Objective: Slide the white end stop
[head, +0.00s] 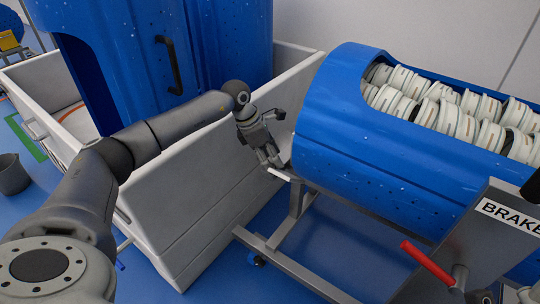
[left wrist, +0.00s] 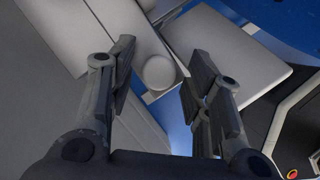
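A small white bar (head: 279,174), which looks like the end stop, shows at the lower left end of the blue tub, just below my left gripper (head: 271,158). In the left wrist view a white rounded knob (left wrist: 159,72) lies between and beyond the fingertips of my left gripper (left wrist: 158,80). The two fingers stand well apart with nothing clamped between them. I cannot tell whether a finger touches the knob. The fingers partly hide the end stop's mounting.
The blue tub (head: 345,150) holds several white ring-shaped parts and rests on a grey wheeled frame (head: 290,220). A BRAKE panel (head: 490,240) with a red lever (head: 427,263) stands at right. A white-walled bin (head: 200,205) is close at left, leaving a narrow gap.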

